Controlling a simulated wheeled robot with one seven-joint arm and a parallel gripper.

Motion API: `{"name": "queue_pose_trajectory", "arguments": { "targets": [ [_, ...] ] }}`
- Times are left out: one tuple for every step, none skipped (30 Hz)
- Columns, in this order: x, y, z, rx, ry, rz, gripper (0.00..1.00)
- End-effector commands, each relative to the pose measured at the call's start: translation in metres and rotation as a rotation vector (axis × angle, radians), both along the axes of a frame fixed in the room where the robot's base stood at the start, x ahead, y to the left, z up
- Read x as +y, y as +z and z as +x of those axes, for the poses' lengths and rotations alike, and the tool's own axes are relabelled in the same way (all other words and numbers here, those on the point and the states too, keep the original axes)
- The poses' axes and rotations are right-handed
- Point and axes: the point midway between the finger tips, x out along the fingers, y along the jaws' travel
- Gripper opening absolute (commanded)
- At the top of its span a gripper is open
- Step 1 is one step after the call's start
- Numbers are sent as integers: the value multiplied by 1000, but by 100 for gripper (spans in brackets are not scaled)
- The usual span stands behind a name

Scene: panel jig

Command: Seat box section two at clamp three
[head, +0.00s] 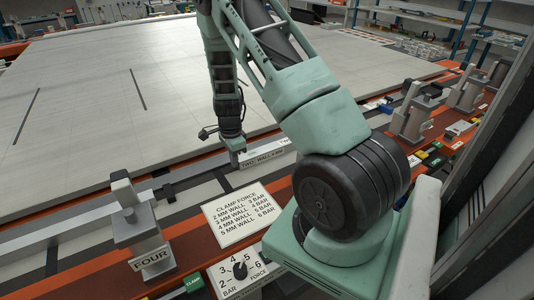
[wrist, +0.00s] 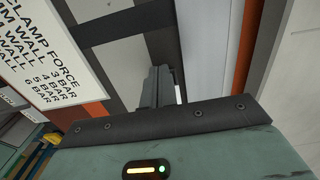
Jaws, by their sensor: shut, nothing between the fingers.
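Box section two is a pale grey bar marked "TWO" and "WALL 4 MM" (head: 268,155), lying along the near edge of the big panel in the head view. My gripper (head: 237,160) points down at its left end. The fingers are shut with nothing between them; whether they touch the bar I cannot tell. In the wrist view my fingers (wrist: 160,88) show close together beside a long pale bar. No clamp in view shows the label three. A grey clamp (head: 412,112) stands upright at the right with no readable number. The clamp marked "FOUR" (head: 145,225) stands at the lower left.
A sign (head: 243,214) lists clamp force: 4 mm wall, 5 bar. It also shows in the wrist view (wrist: 48,45). A force dial (head: 240,269) sits below it, its pointer near 4. The panel (head: 110,90) is broad and clear. Another clamp (head: 466,92) stands farther right.

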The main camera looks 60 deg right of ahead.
Motion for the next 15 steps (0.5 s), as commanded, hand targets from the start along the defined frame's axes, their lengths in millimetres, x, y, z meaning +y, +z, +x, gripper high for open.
{"name": "queue_pose_trajectory", "arguments": {
  "targets": [
    [-1, 0, -1, 0, -1, -1, 0],
    [-2, 0, -1, 0, -1, -1, 0],
    [-3, 0, -1, 0, -1, -1, 0],
    [-3, 0, -1, 0, -1, -1, 0],
    [-4, 0, -2, 0, -1, -1, 0],
    [-4, 0, -2, 0, -1, -1, 0],
    [-5, 0, -2, 0, -1, -1, 0],
    [-5, 0, -2, 0, -1, -1, 0],
    [-6, 0, -3, 0, -1, -1, 0],
    [-7, 0, -3, 0, -1, -1, 0],
    [-7, 0, -3, 0, -1, -1, 0],
    [-8, 0, -4, 0, -1, -1, 0],
    [-8, 0, -4, 0, -2, -1, 0],
    [-9, 0, -4, 0, -2, -1, 0],
    [-10, 0, -5, 0, -2, -1, 0]
  ]
}}
